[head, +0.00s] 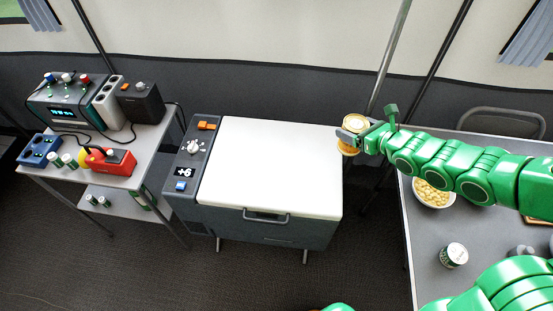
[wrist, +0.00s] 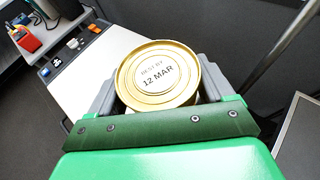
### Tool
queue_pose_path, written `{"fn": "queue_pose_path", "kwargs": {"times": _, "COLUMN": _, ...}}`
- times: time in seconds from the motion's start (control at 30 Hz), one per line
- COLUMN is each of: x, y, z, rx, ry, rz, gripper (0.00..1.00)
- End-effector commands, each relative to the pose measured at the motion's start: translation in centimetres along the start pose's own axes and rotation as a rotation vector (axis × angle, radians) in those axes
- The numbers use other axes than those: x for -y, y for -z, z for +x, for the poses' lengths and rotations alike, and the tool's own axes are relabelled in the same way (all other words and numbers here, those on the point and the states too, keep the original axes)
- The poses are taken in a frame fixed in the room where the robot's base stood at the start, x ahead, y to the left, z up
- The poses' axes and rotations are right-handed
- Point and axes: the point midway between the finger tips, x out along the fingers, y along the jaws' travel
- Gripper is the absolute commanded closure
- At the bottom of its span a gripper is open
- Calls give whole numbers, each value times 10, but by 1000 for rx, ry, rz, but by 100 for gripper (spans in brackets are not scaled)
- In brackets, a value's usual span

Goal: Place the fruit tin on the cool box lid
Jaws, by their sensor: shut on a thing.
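My gripper (head: 352,137) is shut on a gold-topped tin (head: 353,122), likely the fruit tin. In the wrist view the tin (wrist: 158,77) sits between the two grey fingers, and its lid reads "BEST BY 12 MAR". Its side label is mostly hidden by the fingers. The cool box lid (head: 270,165) is white, flat, shut and bare in the head view. The tin is held near the lid's right back corner; its exact height over the lid is hard to tell. The lid also shows in the wrist view (wrist: 92,65), left of the tin.
Left of the lid is the cool box's control panel (head: 190,150). Further left a trolley (head: 150,140) carries electrical devices. At right a grey table (head: 425,250) holds a bowl of pale food (head: 433,193) and a white-topped tin (head: 454,255). A pole (head: 390,55) stands behind my gripper.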

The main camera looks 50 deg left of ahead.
Motion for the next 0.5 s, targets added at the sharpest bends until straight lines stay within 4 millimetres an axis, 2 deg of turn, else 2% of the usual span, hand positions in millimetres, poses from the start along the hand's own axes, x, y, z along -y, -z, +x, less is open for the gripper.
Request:
{"fn": "queue_pose_path", "kwargs": {"times": 0.03, "x": -20, "y": -6, "z": 10, "rx": 3, "ry": -32, "rz": -11, "gripper": 70}}
{"fn": "queue_pose_path", "kwargs": {"times": 0.3, "x": -116, "y": -23, "z": 49, "rx": 4, "ry": -185, "rz": -79, "gripper": 70}}
{"fn": "queue_pose_path", "kwargs": {"times": 0.5, "x": -174, "y": -33, "z": 64, "rx": 11, "ry": -272, "rz": -119, "gripper": 70}}
